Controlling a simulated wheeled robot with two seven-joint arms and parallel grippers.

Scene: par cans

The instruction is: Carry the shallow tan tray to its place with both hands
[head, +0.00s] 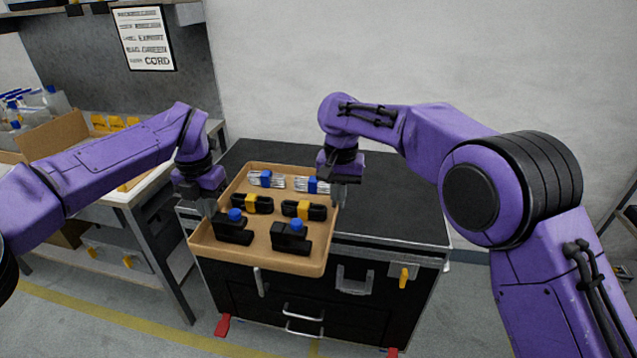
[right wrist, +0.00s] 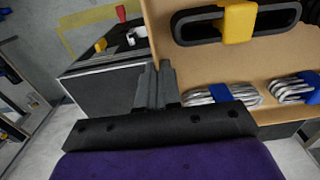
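The shallow tan tray (head: 262,262) is in the middle of the head view, over the front left part of a black case and overhanging its front edge. It looks about level. My left gripper (head: 209,206) is at the tray's left rim with its fingers close together on it. My right gripper (head: 341,193) is at the opposite rim. In the right wrist view my right fingers (right wrist: 155,85) are nearly together at the tray's edge (right wrist: 160,45). The tray holds silver links with blue clips (head: 265,180), black links with yellow clips (head: 251,204) and black blocks with blue knobs (head: 233,231).
The black case (head: 392,215) has a clear top to the right of the tray, with handles and latches on its front. A workbench (head: 150,195) with cardboard boxes and bottles stands at the left. A wall is behind; a yellow line (head: 110,318) crosses the floor.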

